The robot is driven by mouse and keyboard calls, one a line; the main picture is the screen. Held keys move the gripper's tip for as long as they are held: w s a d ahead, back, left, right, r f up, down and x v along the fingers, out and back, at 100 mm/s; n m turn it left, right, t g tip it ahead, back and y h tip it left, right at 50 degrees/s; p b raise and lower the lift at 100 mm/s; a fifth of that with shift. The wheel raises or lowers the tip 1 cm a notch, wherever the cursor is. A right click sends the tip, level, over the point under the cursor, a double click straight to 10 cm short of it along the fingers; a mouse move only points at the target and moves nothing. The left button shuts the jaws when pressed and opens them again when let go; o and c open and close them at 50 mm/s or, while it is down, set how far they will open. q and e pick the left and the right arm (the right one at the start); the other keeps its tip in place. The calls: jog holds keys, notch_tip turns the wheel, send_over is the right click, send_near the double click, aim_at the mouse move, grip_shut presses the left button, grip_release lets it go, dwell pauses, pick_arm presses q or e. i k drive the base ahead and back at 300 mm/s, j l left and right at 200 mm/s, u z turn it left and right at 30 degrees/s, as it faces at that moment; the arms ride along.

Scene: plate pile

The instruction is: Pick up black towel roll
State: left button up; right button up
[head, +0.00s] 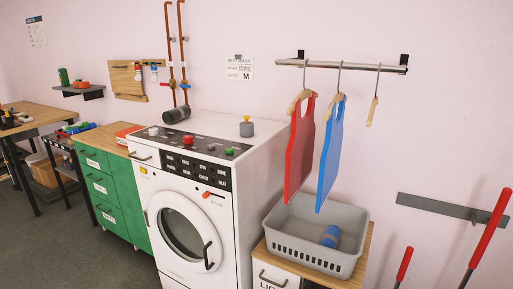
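A black roll (176,114) lies on its side at the back left of the white washing machine's top (210,129), close to the wall below the copper pipes. It looks like the black towel roll, though it is small in the view. Nothing is touching it from above. Neither of my grippers is in the head view.
Copper pipes (171,50) run down the wall just above the roll. A grey knobbed weight (247,127) stands on the machine. Red (299,150) and blue (329,155) boards hang from a rail over a grey basket (350,262). Green drawers (103,190) stand left.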

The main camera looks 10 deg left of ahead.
aim_at(176, 114)
jog(key=i+j, duration=0.15)
jog(key=j, duration=0.25)
jog(key=i+j+z, duration=0.1)
jog(key=j, duration=0.35)
jog(key=i+j+z, duration=0.1)
jog(key=i+j, duration=0.15)
jog(key=j, duration=0.15)
jog(key=i+j, duration=0.1)
jog(key=j, duration=0.35)
jog(key=i+j+z, duration=0.1)
jog(key=j, duration=0.35)
jog(key=i+j, duration=0.2)
jog(key=j, duration=0.25)
jog(key=z, duration=0.05)
